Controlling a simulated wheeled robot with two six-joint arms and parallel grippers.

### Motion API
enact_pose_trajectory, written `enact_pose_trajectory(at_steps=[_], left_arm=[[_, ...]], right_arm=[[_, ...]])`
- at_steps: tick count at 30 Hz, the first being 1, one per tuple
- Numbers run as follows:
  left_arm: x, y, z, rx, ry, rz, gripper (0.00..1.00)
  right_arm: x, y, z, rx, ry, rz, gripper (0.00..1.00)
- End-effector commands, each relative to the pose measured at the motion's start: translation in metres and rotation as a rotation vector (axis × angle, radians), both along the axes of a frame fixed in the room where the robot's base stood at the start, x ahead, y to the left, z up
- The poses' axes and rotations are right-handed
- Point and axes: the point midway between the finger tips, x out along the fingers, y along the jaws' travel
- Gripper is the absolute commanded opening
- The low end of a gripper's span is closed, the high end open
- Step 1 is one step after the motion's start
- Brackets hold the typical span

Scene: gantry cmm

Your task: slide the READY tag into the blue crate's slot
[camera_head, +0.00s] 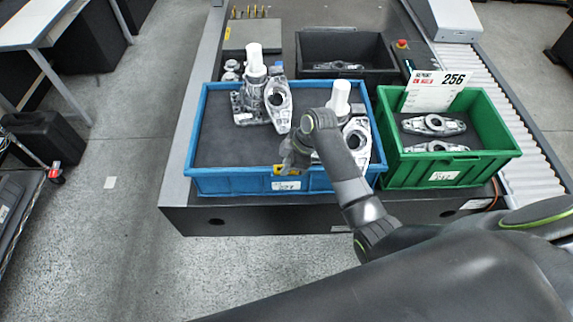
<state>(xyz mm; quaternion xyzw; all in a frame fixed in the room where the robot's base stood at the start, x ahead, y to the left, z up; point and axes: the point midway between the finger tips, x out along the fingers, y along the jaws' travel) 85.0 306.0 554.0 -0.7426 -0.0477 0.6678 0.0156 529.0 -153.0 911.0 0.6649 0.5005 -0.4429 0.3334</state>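The blue crate (225,180) stands on the dark table in the middle. A white label (286,186) is on its front wall. A small yellow piece (284,170), possibly the READY tag, shows at the front rim just above this label; its lettering is too small to read. My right gripper (290,160) is at the front rim, directly above the yellow piece. Its fingers are dark and small, so I cannot tell if they grip the piece. The slot itself cannot be made out. My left gripper is not in view.
Metal castings (278,100) and white cylinders (254,58) stand in the blue crate. A green crate (450,168) with castings and a white sign (432,92) is to the right. A black bin (325,45) stands behind. A roller conveyor (515,110) runs along the right.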

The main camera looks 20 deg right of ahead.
Motion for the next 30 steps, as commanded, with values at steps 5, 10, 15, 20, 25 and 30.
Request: enact_pose_trajectory(at_steps=[5, 10, 15, 20, 25, 30], left_arm=[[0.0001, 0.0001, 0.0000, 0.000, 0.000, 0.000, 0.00], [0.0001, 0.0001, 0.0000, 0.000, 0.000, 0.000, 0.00], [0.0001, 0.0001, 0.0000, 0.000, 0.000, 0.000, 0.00], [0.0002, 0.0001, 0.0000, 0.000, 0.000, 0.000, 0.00], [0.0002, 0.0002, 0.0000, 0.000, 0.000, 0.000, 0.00], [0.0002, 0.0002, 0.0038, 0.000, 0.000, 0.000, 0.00]], right_arm=[[-0.0001, 0.0001, 0.0000, 0.000, 0.000, 0.000, 0.00], [0.0000, 0.0001, 0.0000, 0.000, 0.000, 0.000, 0.26], [0.0000, 0.0000, 0.0000, 0.000, 0.000, 0.000, 0.29], [0.0000, -0.0001, -0.0002, 0.000, 0.000, 0.000, 0.40], [-0.0001, -0.0001, -0.0002, -0.001, 0.000, 0.000, 0.40], [-0.0001, -0.0001, 0.0033, -0.001, 0.000, 0.000, 0.40]])
